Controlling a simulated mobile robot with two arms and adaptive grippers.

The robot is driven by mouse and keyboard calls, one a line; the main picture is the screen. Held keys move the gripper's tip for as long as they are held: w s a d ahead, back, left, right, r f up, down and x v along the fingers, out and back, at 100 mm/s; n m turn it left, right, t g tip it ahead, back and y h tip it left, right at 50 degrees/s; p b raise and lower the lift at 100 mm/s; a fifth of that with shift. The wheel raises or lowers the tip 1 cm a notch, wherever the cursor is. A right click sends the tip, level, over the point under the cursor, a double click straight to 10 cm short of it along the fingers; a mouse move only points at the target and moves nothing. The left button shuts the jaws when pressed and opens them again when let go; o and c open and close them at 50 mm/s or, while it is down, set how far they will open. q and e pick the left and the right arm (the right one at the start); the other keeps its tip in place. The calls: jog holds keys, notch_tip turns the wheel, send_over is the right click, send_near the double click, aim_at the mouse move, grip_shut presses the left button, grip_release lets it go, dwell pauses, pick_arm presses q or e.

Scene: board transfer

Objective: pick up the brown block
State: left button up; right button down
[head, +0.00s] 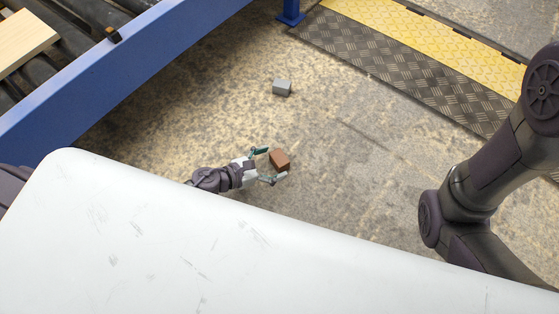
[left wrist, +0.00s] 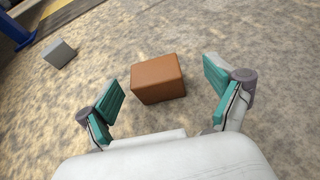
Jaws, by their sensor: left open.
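The brown block (head: 280,160) lies on the concrete floor in the head view, just past the edge of my white body panel. My left gripper (head: 269,165) is open beside it, with its teal fingertips pointing toward the block. In the left wrist view, the brown block (left wrist: 158,79) sits ahead of and between the two spread fingers of my left gripper (left wrist: 162,88). A gap shows on each side, and neither finger appears to touch it. My right arm enters at the right of the head view, but its gripper is out of view.
A grey block (head: 282,87) lies on the floor beyond the brown one; it also shows in the left wrist view (left wrist: 60,53). A blue-framed roller conveyor (head: 130,75) carrying a wooden board (head: 22,40) stands at upper left. A black and yellow ramp (head: 425,55) lies at upper right.

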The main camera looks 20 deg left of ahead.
aim_at(276, 159)
pick_arm(q)
jog(key=b+x, duration=0.1)
jog(key=x, duration=0.1)
jog(key=b+x, duration=0.1)
jog(key=x, duration=0.1)
jog(key=shift+w+a+f, duration=0.15)
jog(key=shift+w+f, duration=0.2)
jog(key=shift+w, duration=0.25)
jog(key=c, duration=1.3)
jog(key=shift+r, duration=0.1)
